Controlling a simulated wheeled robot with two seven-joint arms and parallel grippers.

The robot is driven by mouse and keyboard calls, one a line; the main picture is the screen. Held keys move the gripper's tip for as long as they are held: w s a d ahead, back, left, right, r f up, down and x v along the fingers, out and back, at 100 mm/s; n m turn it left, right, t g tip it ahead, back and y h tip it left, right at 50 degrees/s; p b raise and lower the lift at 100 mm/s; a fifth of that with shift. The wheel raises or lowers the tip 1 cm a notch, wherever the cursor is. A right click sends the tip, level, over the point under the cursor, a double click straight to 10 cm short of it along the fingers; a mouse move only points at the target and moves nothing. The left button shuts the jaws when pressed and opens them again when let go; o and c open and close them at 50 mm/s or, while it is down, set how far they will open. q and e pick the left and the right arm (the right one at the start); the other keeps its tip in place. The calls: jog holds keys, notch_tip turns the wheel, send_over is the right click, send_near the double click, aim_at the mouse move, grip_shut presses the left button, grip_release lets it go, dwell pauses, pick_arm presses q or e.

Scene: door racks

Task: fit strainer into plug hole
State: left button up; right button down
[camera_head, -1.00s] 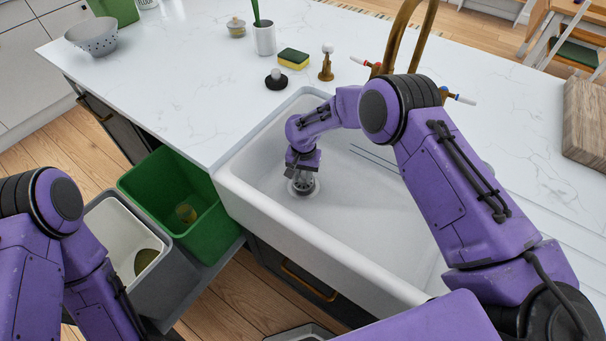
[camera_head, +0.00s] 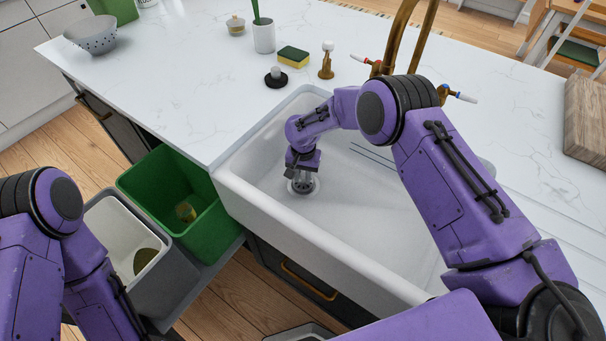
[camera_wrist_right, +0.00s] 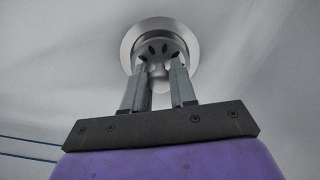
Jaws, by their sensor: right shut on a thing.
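The white sink (camera_head: 262,165) holds a round metal plug hole (camera_head: 314,188) in its floor, toward the left end. My right gripper (camera_head: 301,181) reaches down into the sink at the plug hole. In the right wrist view my right gripper (camera_wrist_right: 159,72) is shut on the metal strainer (camera_wrist_right: 157,49), a slotted grey cup. The strainer lies within the ring of the plug hole (camera_wrist_right: 133,40). I cannot tell whether it is fully seated. My left arm shows at the lower left of the head view, but its gripper is out of view.
A black stopper (camera_head: 276,78), a sponge (camera_head: 293,56), a soap dispenser (camera_head: 327,65) and a brass tap (camera_head: 395,35) stand behind the sink. A colander (camera_head: 92,36) sits at the far left. Green (camera_head: 150,185) and grey bins (camera_head: 165,285) stand left of the sink.

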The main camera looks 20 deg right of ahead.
aim_at(303, 175)
jog(key=shift+f+b, duration=0.65)
jog(key=shift+f, duration=0.25)
jog(key=c, duration=0.8)
grip_release()
notch_tip(303, 175, up, 10)
jog(key=shift+r+b, duration=0.25)
jog(key=shift+b, duration=0.4)
